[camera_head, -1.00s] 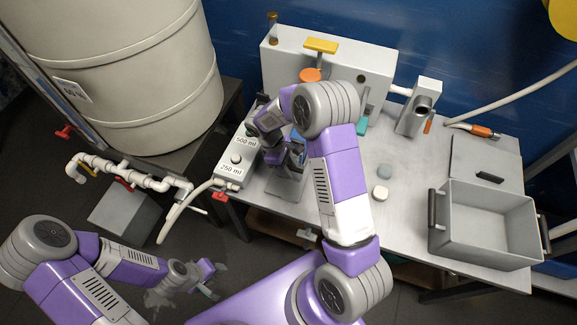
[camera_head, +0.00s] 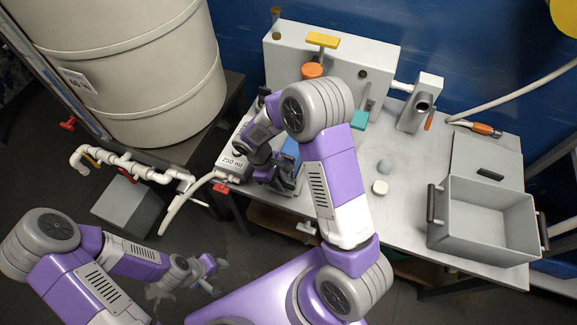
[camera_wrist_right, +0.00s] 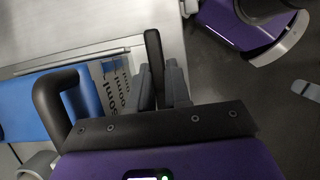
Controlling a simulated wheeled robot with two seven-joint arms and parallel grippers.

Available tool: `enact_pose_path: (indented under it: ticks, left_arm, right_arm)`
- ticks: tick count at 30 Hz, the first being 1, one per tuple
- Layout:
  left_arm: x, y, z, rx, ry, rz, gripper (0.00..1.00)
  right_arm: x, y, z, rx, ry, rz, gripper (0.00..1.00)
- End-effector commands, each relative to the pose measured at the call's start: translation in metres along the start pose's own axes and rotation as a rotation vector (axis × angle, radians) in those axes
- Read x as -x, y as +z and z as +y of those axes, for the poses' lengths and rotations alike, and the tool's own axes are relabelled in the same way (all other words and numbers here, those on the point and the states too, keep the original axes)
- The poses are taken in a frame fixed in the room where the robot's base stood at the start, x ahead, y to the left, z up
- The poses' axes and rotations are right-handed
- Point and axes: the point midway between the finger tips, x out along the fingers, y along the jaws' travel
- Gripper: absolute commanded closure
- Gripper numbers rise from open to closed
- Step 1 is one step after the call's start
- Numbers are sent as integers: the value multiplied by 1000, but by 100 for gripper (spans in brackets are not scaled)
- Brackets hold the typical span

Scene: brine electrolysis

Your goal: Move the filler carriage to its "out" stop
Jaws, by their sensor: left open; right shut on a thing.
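The filler carriage, with its blue body (camera_head: 290,150), stands on the left part of the metal table, mostly hidden by my right arm. In the right wrist view its blue side (camera_wrist_right: 28,105) is at the left, beside panels with "ml" lettering. My right gripper (camera_head: 268,172) is at the carriage's near side. In the wrist view its fingers (camera_wrist_right: 160,88) are shut on an upright black handle (camera_wrist_right: 153,55). A black looped bar stands left of them. My left gripper (camera_head: 212,278) is open and empty, low over the floor at the lower left.
A white cabinet (camera_head: 375,65) stands behind. A grey open bin (camera_head: 485,225) is at the right. A large tank (camera_head: 130,80) and white pipes (camera_head: 125,165) fill the left. The table's middle right is mostly clear.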

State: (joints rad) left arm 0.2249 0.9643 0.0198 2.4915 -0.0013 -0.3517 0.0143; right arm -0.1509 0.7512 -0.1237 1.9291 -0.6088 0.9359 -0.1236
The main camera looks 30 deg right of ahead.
Motion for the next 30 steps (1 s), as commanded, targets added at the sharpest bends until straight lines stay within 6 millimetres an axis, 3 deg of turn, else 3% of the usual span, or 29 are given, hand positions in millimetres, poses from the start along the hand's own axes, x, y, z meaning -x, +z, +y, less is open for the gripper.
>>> enact_pose_path:
  ticks: [3, 6, 17, 18, 21, 30]
  left_arm:
    - [-2, -1, 0, 0, 0, 1, 57]
    - [-2, -1, -1, 0, 0, 1, 57]
    - [-2, 0, -1, 0, 0, 1, 57]
    - [-2, 0, -1, 0, 0, 1, 57]
    - [-2, 0, -1, 0, 0, 1, 57]
    - [-1, 0, 0, 0, 0, 1, 57]
  right_arm:
    - [1, 1, -25, 4, 4, -2, 100]
    - [1, 1, -37, 1, 4, -1, 100]
    - [0, 1, -44, 0, -1, -1, 100]
    - [0, 1, -44, 1, -1, -1, 77]
    - [0, 1, -43, 0, 0, -2, 62]
    - [2, 1, -41, -1, 3, -1, 62]
